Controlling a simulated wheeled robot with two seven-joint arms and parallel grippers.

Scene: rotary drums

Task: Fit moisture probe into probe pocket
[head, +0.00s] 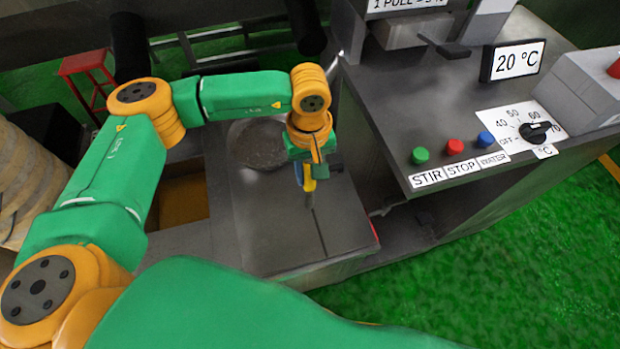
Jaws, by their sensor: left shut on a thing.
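My left gripper (308,172) points down over the grey metal top (275,225) in the middle of the head view. It is shut on the moisture probe (309,187), which has a yellow body and a thin grey rod pointing down. The rod's tip is near the metal top; I cannot tell whether it touches. A thin dark line runs from below the tip toward the front edge; I cannot tell whether it is a shadow or a slot. I cannot make out the probe pocket for sure. My right gripper is not in view.
A round grey opening or pan (258,145) lies behind the gripper. At right stands a control panel with green (420,156), red (454,147) and blue (486,140) buttons, a dial (535,131) and a 20 °C display (513,61). A red stool (85,66) stands far left.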

